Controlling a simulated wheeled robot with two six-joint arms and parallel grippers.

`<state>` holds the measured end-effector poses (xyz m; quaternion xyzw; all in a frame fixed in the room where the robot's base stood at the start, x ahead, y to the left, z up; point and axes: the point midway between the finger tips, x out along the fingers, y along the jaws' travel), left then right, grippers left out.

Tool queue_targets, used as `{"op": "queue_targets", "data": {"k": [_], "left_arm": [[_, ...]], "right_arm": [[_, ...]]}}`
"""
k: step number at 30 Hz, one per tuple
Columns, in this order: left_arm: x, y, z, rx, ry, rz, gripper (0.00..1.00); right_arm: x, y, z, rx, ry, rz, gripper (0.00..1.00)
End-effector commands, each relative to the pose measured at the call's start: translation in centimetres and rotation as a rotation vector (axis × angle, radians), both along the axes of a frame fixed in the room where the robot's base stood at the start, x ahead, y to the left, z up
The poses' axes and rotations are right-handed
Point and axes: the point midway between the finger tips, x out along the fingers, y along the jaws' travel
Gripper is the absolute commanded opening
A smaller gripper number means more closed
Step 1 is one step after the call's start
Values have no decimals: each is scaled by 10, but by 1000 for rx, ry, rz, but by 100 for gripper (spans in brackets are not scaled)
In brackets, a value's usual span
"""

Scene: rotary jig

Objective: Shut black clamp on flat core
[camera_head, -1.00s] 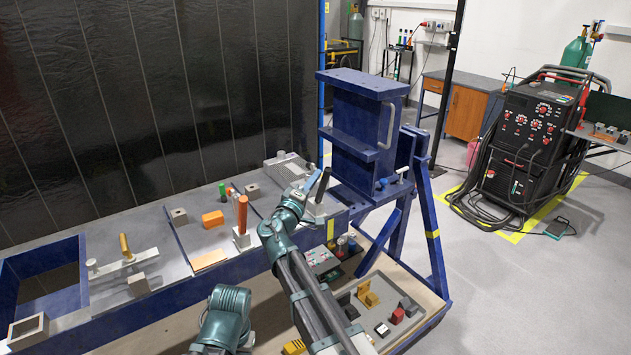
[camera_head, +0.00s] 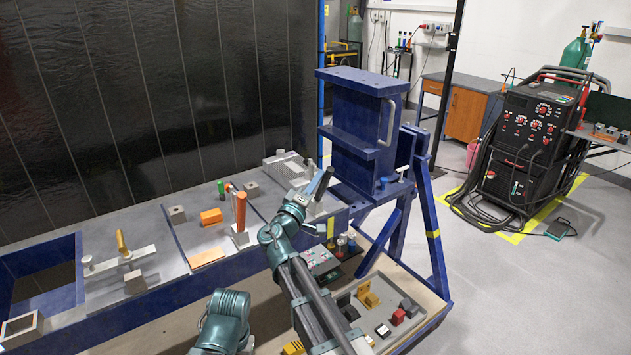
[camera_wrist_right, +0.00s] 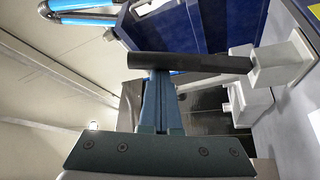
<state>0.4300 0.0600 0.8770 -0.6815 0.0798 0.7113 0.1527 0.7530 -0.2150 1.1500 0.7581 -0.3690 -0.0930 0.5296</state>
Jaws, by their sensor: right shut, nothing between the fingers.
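The black clamp's handle (camera_head: 320,182) rises tilted to the upper right at the right end of the bench, beside the tall blue box-shaped fixture. In the right wrist view, the black handle (camera_wrist_right: 190,62) lies across the picture and runs into a pale grey block (camera_wrist_right: 280,64). My right gripper (camera_head: 307,188) is shut and empty at the handle. In the right wrist view its blue fingers (camera_wrist_right: 158,85) end right at the handle; contact is unclear. I cannot tell which part is the flat core. A grey ridged block (camera_head: 284,166) lies behind the gripper. My left gripper is not in view.
The blue fixture (camera_head: 355,125) stands close to the right of the gripper. An orange-handled clamp (camera_head: 240,212) and a yellow-handled clamp (camera_head: 122,244) stand further left on the bench. A tray of small parts (camera_head: 408,310) sits on the lower shelf.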

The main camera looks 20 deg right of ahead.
Motion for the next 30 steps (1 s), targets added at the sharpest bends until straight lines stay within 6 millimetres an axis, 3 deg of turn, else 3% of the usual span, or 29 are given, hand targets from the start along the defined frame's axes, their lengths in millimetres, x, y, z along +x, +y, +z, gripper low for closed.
{"op": "queue_targets", "data": {"k": [18, 30], "left_arm": [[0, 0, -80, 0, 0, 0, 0], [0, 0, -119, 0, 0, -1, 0]], "right_arm": [[-38, -14, -39, 178, -489, -1, 0], [-52, -19, -65, 295, -810, -1, 0]]}}
